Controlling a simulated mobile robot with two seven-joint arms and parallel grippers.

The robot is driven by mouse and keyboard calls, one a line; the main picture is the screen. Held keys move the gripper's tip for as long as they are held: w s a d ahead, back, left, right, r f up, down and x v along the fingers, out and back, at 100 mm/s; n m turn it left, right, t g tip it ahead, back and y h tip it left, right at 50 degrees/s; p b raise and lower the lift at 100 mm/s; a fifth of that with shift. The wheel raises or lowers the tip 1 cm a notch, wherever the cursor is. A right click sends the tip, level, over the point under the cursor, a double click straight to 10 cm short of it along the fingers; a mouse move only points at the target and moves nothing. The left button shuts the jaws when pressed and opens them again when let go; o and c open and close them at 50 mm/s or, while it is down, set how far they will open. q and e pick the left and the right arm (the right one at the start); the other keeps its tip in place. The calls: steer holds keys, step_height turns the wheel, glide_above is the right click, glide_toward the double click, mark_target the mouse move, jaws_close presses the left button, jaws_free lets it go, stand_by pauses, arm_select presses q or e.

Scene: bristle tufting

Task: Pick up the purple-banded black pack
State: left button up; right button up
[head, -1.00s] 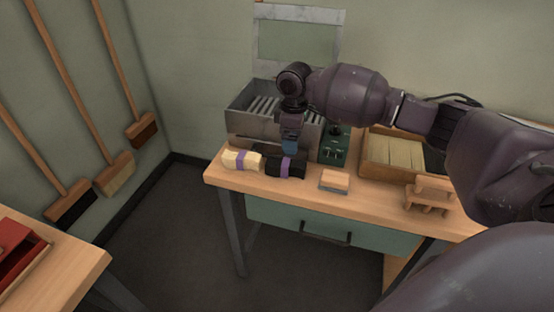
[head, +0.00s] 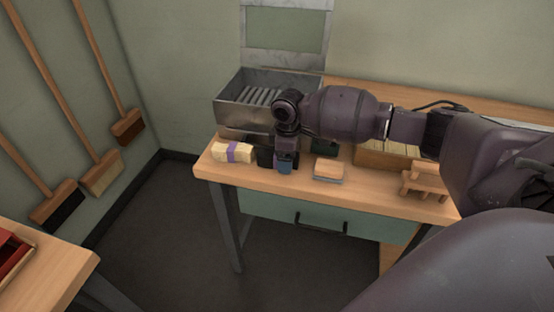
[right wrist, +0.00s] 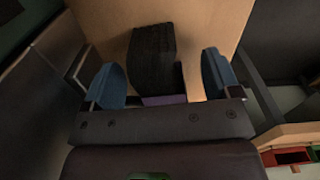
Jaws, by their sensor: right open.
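The black pack (head: 264,156) lies on the workbench, mostly hidden behind my right gripper in the head view. In the right wrist view the black pack (right wrist: 152,58) stands out between the two blue fingers, with a strip of its purple band (right wrist: 165,99) showing near the gripper body. My right gripper (right wrist: 166,78) is open, its fingers on either side of the pack with a visible gap at each side. In the head view my right gripper (head: 286,166) points down over the pack. My left gripper is not in view.
A cream pack (head: 232,152) with a purple band lies just left of the black pack. A metal tray (head: 240,112) stands behind. A wooden block (head: 328,168) and a small wooden stand (head: 425,180) are to the right. The bench's front edge is close.

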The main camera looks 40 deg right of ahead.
steer(key=shift+f, duration=0.5)
steer(key=shift+r, duration=0.15)
steer(key=shift+c, duration=0.6)
steer(key=c, duration=0.9)
steer(key=shift+r, duration=0.1)
